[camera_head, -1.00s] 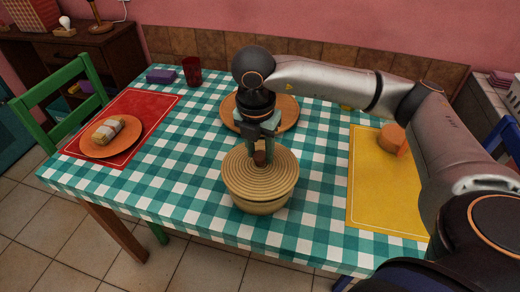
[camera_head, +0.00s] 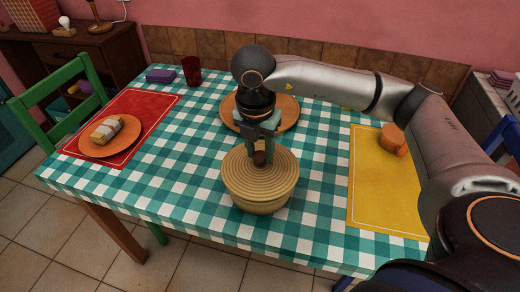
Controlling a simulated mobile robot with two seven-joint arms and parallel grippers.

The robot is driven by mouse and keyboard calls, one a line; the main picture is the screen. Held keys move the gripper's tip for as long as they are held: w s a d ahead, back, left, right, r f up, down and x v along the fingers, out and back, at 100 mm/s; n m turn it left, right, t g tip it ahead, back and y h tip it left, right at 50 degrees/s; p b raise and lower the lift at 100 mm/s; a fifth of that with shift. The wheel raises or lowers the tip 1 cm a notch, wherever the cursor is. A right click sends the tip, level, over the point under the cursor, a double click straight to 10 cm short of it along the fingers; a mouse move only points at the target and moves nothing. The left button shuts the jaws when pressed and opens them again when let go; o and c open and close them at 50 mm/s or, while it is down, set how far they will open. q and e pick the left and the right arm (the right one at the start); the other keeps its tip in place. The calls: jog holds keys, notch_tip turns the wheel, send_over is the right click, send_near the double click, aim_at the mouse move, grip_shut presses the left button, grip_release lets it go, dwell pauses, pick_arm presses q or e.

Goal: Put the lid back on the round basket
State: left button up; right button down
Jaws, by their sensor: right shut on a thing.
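The round basket (camera_head: 262,207) is woven and straw-coloured. It stands near the front edge of the checked table. Its ridged round lid (camera_head: 277,177) covers the basket's top and looks level; whether it touches the rim all round cannot be told from here. My right gripper (camera_head: 260,158) points down over the lid's middle and is shut on its small brown knob. The fingers partly hide the knob. My left gripper is not in view.
A wooden plate (camera_head: 288,112) lies behind my right gripper. A red mat (camera_head: 150,104) with an orange plate (camera_head: 121,145) and a wrapped roll (camera_head: 106,130) is at left. A yellow mat (camera_head: 377,205) with an orange cup (camera_head: 391,138) is at right. A red glass (camera_head: 192,70) stands at the back.

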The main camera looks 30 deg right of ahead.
dwell(0.6)
dwell(0.3)
jog(key=c, duration=0.5)
grip_release()
jog(key=shift+o, duration=0.5)
jog(key=o, duration=0.4)
